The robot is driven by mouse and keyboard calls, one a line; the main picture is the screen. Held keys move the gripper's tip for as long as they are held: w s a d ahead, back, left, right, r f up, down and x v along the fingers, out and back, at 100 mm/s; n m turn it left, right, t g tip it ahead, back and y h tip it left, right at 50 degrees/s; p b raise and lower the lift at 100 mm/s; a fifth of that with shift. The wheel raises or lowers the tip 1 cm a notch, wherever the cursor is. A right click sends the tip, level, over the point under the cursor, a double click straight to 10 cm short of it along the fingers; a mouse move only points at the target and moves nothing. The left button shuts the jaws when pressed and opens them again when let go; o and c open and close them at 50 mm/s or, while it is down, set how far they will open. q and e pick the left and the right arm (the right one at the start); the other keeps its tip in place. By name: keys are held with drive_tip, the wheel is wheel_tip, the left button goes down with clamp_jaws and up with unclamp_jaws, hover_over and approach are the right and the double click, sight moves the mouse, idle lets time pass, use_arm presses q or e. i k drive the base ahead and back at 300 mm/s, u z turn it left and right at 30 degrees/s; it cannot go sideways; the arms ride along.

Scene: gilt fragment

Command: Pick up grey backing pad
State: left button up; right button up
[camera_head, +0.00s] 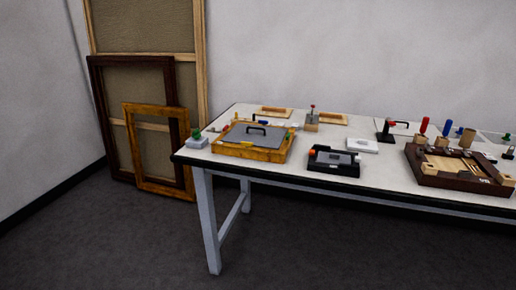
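A flat grey panel (248,140) with a black handle lies in a gold-coloured frame (238,152) on the left part of the table. A smaller grey pad (333,159) sits in a black tray (347,170) to its right, near the table's front edge. I cannot tell for certain which of these two is the grey backing pad. Neither of my grippers is in view, and nothing is seen touching either piece.
The white table (385,182) stands against the wall. A dark wooden tray (425,176) with small blocks is at the right. A white block (362,145) and a small post stand (312,122) lie between. The floor in front is clear.

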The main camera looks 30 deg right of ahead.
sight(333, 159)
drive_tip(key=u, duration=0.2)
drive_tip(key=i, duration=1.25)
drive_tip(key=z, duration=1.1)
drive_tip(key=i, duration=0.7)
drive_tip(key=z, duration=0.8)
